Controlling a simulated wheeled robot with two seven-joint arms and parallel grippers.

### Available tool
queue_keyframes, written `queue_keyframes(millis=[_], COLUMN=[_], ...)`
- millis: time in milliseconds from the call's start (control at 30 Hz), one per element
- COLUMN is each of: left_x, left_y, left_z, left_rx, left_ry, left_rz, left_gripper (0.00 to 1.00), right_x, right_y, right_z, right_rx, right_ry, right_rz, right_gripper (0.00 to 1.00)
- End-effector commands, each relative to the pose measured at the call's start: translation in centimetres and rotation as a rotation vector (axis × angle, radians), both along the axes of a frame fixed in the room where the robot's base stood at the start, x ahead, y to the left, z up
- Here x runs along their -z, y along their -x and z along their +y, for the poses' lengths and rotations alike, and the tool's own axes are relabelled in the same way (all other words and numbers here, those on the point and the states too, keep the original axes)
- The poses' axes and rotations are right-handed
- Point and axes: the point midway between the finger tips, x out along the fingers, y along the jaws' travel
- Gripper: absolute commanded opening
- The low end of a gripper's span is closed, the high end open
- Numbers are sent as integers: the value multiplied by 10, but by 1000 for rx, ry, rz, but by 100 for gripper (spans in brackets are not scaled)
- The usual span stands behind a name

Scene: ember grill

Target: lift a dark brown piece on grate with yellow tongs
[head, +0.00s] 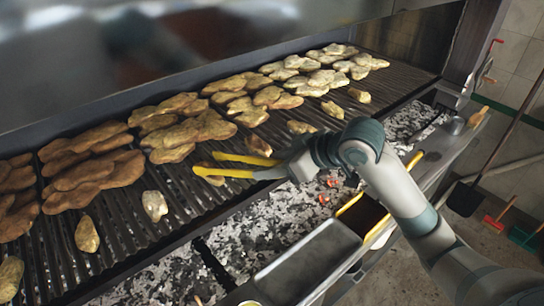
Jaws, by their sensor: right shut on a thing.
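My right gripper (296,165) is shut on the yellow tongs (240,173), whose two yellow arms point left over the front part of the grate (125,215). The tongs' arms are apart. A small brown piece lies right by the tongs' tips, partly hidden by them. Dark brown pieces (95,185) lie in a group at the left of the grate, apart from the tongs. More brown pieces (190,135) lie behind the tongs, and paler ones (315,70) toward the far right. My left gripper is not in view.
Glowing embers and ash (290,212) lie below the grate's front edge. A metal tray (308,262) and a dark yellow-rimmed container (362,215) sit on the front ledge. Small single pieces (154,206) lie along the grate's front. A shovel (466,198) leans at the right.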

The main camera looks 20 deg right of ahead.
Motion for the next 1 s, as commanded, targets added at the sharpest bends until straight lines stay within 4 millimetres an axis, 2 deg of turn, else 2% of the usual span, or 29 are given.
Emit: queue_keyframes(millis=[200,500,1000], left_x=[4,13,15], left_y=[1,2,2], left_z=[0,0,1], left_rx=[0,-1,-1], left_ry=[0,0,-1], left_rz=[1,2,3], left_gripper=[31,31,31], right_x=[20,39,44], right_y=[0,0,0], right_z=[0,0,0], right_rx=[-1,1,0], right_ry=[0,0,0], right_rz=[0,0,0], right_gripper=[39,39,39])
